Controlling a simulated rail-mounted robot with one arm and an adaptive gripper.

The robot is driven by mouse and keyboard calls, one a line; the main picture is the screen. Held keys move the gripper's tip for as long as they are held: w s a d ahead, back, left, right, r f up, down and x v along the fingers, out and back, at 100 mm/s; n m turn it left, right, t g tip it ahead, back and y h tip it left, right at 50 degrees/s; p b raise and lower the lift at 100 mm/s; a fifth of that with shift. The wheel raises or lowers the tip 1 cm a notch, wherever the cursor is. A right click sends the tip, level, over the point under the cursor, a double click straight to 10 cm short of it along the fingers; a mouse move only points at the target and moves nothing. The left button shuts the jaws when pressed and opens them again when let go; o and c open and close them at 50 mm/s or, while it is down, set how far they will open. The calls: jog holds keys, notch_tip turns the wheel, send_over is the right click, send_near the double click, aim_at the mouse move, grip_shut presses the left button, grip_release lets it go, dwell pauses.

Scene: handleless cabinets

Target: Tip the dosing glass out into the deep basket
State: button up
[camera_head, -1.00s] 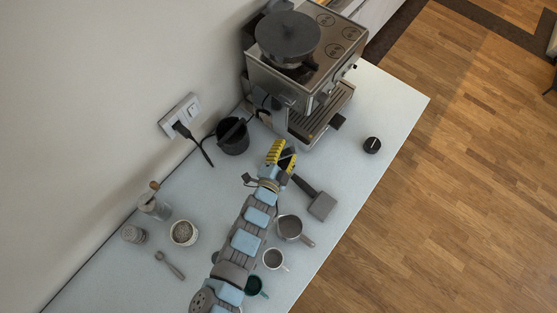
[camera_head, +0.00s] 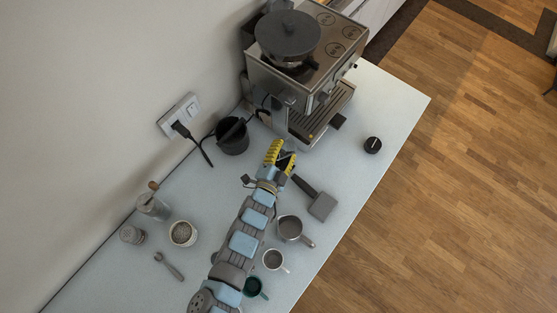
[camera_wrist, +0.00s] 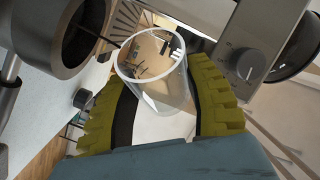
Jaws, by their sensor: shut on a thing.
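The dosing glass (camera_wrist: 158,72) is a clear cup between the yellow fingers of my gripper (camera_wrist: 160,108) in the wrist view. My gripper is shut on it. Brown tones show through the glass, and I cannot tell whether they are its contents or the background. In the head view my gripper (camera_head: 281,156) is over the counter, just in front of the coffee machine. A grey cylinder with a dark hollow (camera_wrist: 62,35) is close at the upper left of the wrist view, apart from the glass. I cannot tell for sure whether it is the deep basket.
The coffee machine (camera_head: 300,75) stands just beyond my gripper. A black container (camera_head: 233,136) is to the left, a grey tool (camera_head: 321,206) to the right. Cups and a pitcher (camera_head: 290,227) are beside my arm. The counter around the black puck (camera_head: 373,145) is clear.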

jog(key=shift+d+r+m+y+p, duration=0.3)
jog(key=shift+r+m+p, duration=0.1)
jog(key=shift+p, duration=0.25)
jog(key=shift+d+f+m+g+p, duration=0.1)
jog(key=shift+m+g+p, duration=0.2)
jog(key=shift+g+p, duration=0.1)
jog(key=shift+w+d+f+m+y+p, duration=0.15)
jog(key=shift+d+m+y+p, duration=0.05)
jog(key=shift+m+y+p, duration=0.2)
jog(key=shift+d+f+m+g, duration=0.2)
jog(key=shift+m+g, duration=0.1)
jog(key=shift+g, duration=0.1)
jog(key=shift+f, duration=0.25)
jog(key=shift+m+y, duration=0.3)
jog(key=shift+y, duration=0.1)
